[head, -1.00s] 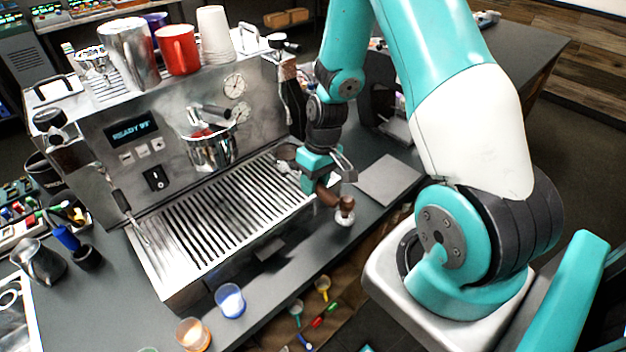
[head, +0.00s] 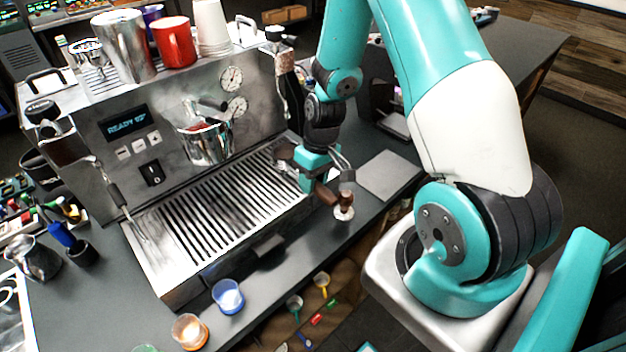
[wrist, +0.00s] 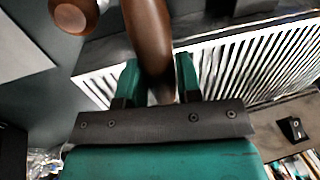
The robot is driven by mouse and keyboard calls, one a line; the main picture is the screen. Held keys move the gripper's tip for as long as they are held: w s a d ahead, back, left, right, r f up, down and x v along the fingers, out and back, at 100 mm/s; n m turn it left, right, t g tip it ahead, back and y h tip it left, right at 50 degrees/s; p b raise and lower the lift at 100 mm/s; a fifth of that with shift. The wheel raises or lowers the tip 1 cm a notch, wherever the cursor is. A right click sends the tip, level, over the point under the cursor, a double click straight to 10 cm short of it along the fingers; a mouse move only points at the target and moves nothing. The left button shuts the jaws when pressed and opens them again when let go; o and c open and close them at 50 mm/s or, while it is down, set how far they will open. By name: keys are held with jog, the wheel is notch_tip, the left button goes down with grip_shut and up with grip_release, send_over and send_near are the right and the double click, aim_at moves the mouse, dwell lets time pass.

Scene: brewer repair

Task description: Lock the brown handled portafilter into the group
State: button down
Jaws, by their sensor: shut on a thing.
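The brown handled portafilter shows by its handle (wrist: 148,40), which lies between the two teal fingers of my gripper (wrist: 157,82) in the wrist view. My gripper is shut on it. In the head view my gripper (head: 318,168) is at the right end of the drip tray, with the brown handle (head: 327,194) pointing toward the front. The metal basket end (head: 285,151) shows partly to the left of the gripper, above the tray. The group (head: 207,142) is on the machine's front, left of and apart from my gripper.
The drip tray (head: 163,246) spans the machine's front. Steam wands hang at both sides. Cups stand on the machine's top, including a red mug (head: 174,44). A blue cup (head: 228,297) and an orange cup (head: 189,331) stand at the counter's front edge. A grey mat (head: 388,174) lies to the right.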

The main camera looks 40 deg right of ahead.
jog(key=shift+f+b, duration=0.4)
jog(key=shift+f, duration=0.15)
dwell(0.4)
jog(key=c, duration=0.7)
grip_release()
jog(key=shift+w+d+r+b, duration=0.1)
jog(key=shift+d+r+b, duration=0.45)
jog(key=shift+r, duration=2.3)
jog(key=shift+d+r+b, duration=0.5)
jog(key=shift+d+r, duration=0.1)
jog(key=shift+r, duration=2.25)
jog(key=shift+w+d+r+b, duration=0.1)
jog(key=shift+d+r+b, duration=0.45)
jog(key=shift+r, duration=2.3)
jog(key=shift+s+a, duration=0.1)
